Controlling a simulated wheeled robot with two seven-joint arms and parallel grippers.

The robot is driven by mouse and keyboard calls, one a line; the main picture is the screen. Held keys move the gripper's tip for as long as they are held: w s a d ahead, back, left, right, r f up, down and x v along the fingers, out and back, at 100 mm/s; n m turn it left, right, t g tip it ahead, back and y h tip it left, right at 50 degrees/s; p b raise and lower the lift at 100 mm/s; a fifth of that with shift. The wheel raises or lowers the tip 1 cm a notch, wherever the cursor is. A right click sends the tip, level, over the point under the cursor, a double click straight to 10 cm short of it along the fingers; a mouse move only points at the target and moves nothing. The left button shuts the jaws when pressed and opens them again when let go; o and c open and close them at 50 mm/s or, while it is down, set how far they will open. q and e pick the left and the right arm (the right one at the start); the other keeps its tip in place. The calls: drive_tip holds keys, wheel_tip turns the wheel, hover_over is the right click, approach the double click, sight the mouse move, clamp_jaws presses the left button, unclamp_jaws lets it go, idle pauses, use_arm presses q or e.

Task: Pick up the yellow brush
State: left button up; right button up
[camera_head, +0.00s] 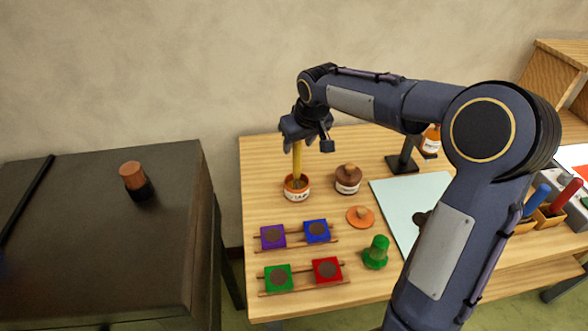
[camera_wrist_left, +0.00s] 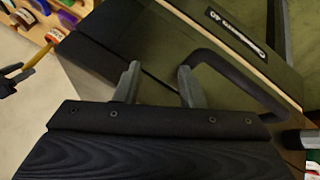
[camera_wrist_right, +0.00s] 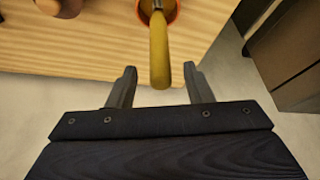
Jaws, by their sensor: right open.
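The yellow brush (camera_head: 298,158) stands handle up in a small jar (camera_head: 296,190) with an orange rim, on the wooden table. My right gripper (camera_head: 303,134) is at the top of the handle, pointing down. In the right wrist view the brush (camera_wrist_right: 159,52) reaches toward the gap between the fingers of the open right gripper (camera_wrist_right: 158,85), with no finger touching it. The left wrist view also shows the brush (camera_wrist_left: 32,62) at the left. My left gripper (camera_wrist_left: 157,84) is open and empty there, in front of a dark surface with a bar handle; it is outside the head view.
A brown jar (camera_head: 348,180) stands just right of the brush jar. Coloured blocks on racks, an orange disc (camera_head: 360,216) and a green stopper (camera_head: 376,252) lie nearer. A pale panel (camera_head: 400,205) is to the right. A dark cabinet (camera_head: 90,240) stands left, across a gap.

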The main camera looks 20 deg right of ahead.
sight(296, 150)
drive_tip(key=x, duration=0.4)
drive_tip(key=shift+f+p, duration=0.15)
drive_tip(key=shift+p, duration=0.15)
clamp_jaws()
